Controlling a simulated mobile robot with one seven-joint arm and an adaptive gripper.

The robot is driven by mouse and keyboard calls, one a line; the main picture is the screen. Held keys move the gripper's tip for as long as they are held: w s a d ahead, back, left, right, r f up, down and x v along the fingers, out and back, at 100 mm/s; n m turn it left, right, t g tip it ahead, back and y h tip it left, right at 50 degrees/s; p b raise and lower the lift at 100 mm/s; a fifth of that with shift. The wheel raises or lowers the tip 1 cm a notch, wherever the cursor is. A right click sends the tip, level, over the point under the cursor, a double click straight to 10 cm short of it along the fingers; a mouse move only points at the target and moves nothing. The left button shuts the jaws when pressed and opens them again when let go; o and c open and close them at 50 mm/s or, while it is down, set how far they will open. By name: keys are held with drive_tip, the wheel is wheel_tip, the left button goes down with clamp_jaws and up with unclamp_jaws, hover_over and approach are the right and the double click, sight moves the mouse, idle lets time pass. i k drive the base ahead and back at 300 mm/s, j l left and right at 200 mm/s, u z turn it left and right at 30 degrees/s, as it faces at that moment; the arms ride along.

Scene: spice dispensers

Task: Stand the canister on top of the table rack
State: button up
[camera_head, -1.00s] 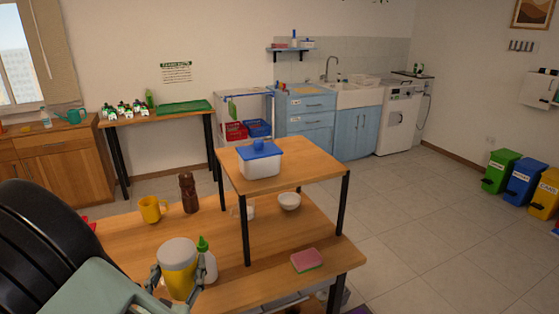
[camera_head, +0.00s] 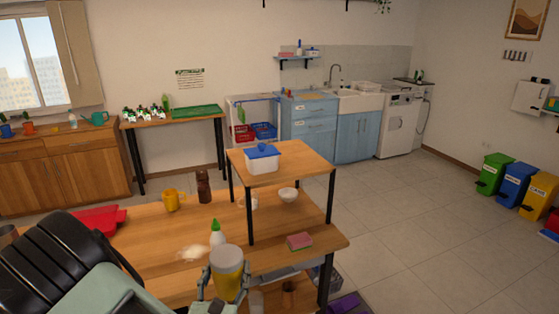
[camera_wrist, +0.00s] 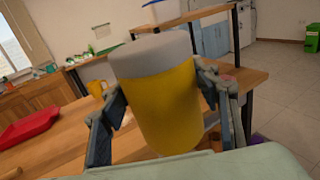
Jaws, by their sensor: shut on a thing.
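The canister (camera_head: 228,276) is yellow with a pale grey lid. My gripper (camera_head: 225,283) is shut on it and holds it upright, slightly tilted, near the front edge of the table. In the wrist view the canister (camera_wrist: 157,100) fills the middle, with a finger on each side. The table rack (camera_head: 300,163) is a small wooden shelf on black legs on the table, beyond and to the right of my gripper. A white tub with a blue lid (camera_head: 262,159) stands on the left part of its top. The right part of the top is bare.
On the table (camera_head: 150,232) stand a white bottle with a green tip (camera_head: 217,233), a yellow mug (camera_head: 171,201), a brown bottle (camera_head: 204,187) and a red tray (camera_head: 95,221). A white bowl (camera_head: 288,195) sits under the rack. A pink sponge (camera_head: 299,241) lies by its front leg.

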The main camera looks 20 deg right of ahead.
sight(306, 162)
drive_tip(key=l, duration=0.25)
drive_tip(key=i+l, duration=0.1)
drive_tip(key=l, duration=0.3)
drive_tip(key=i+l, duration=0.1)
drive_tip(key=l, duration=0.3)
drive_tip(key=i+l+z, duration=0.1)
drive_tip(key=l, duration=0.3)
drive_tip(key=i+l, duration=0.1)
drive_tip(key=l, duration=0.25)
drive_tip(key=i+l, duration=0.1)
drive_tip(key=l, duration=0.3)
drive_tip(key=i+l+z, duration=0.1)
drive_tip(key=l, duration=0.3)
drive_tip(key=i+l, duration=0.15)
drive_tip(key=l, duration=0.2)
